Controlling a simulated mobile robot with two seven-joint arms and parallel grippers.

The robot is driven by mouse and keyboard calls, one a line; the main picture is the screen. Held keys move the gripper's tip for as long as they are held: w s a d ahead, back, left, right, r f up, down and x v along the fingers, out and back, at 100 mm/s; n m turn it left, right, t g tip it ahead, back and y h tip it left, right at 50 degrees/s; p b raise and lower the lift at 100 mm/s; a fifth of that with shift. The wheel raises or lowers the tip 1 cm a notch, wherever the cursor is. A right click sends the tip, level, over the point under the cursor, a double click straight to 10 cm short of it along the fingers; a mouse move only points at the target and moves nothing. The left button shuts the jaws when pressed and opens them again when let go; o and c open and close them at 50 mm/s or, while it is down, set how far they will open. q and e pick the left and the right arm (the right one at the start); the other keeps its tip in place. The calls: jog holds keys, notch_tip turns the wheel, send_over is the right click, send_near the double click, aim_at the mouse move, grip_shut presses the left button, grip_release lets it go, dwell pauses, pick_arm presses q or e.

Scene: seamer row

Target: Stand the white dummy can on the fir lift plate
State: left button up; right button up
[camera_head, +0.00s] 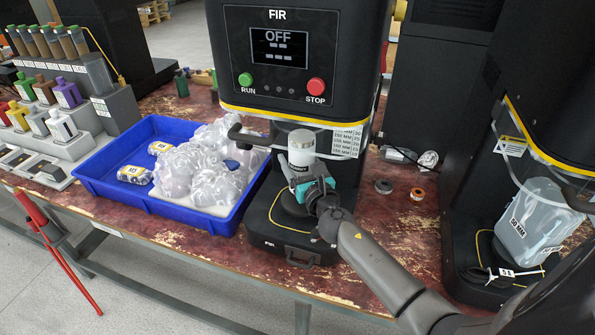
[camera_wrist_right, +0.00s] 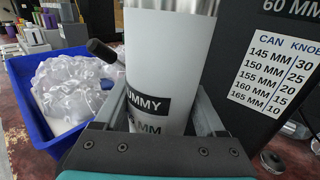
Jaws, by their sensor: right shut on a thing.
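The white dummy can (camera_head: 301,150) is upright at the front of the machine marked FIR (camera_head: 300,50). My right gripper (camera_head: 303,178) is shut around its lower part. In the right wrist view, the white can (camera_wrist_right: 165,60) with its black label stands between the two fingers of my right gripper (camera_wrist_right: 165,115). The dark round fir lift plate (camera_head: 285,208) is below, partly covered by my gripper. The can's bottom is hidden, so I cannot tell whether it touches the plate. My left gripper is not in view.
A blue tray (camera_head: 90,185) with clear bags stands close left of the machine. A dark lever (camera_head: 245,138) reaches beside the can. A label sheet (camera_head: 347,142) is behind it. Another machine with a clear bin (camera_head: 535,220) stands at the right.

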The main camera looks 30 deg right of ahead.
aim_at(297, 170)
jog(key=shift+f+b, duration=1.55)
jog(key=shift+f, duration=0.15)
jog(key=shift+f, duration=0.2)
jog(key=o, duration=1.5)
jog(key=shift+o, duration=0.2)
jog(key=shift+r, duration=0.25)
jog(key=s+a, duration=0.2)
jog(key=s, duration=0.9)
jog(key=shift+s+a, duration=0.15)
jog(key=shift+s, duration=0.25)
